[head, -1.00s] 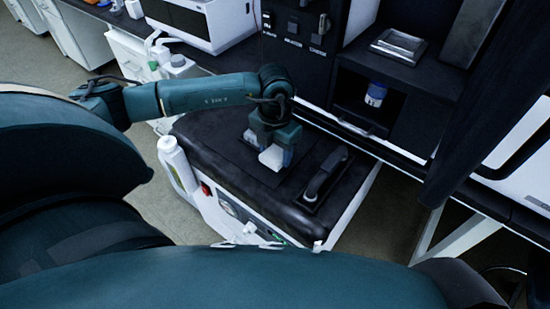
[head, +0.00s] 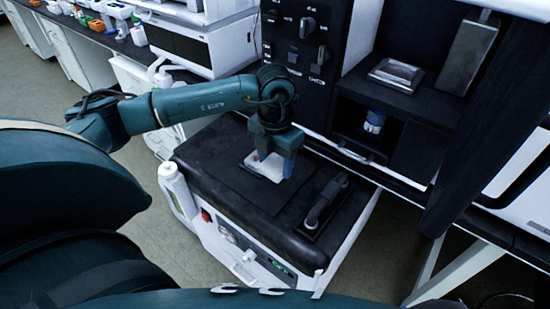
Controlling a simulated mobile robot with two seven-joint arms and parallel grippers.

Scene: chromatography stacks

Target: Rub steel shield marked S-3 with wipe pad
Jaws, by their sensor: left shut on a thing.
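My left gripper (head: 272,163) is shut on a flat whitish pad (head: 263,171), which looks like the wipe pad. It holds the pad over the dark top of a white cart (head: 225,165); I cannot tell whether the pad clears the surface. A bright steel block or plate (head: 396,74) lies on the shelf top of the dark cabinet, to the right. I can read no S-3 marking, so I cannot tell which is the shield. My right gripper is not in view.
A black handle (head: 325,205) lies on the cart top, right of the gripper. A white bottle (head: 176,188) stands at the cart's left side. A blue-and-white jar (head: 374,121) sits in the cabinet's lower recess. A dark vertical panel (head: 490,130) stands at right.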

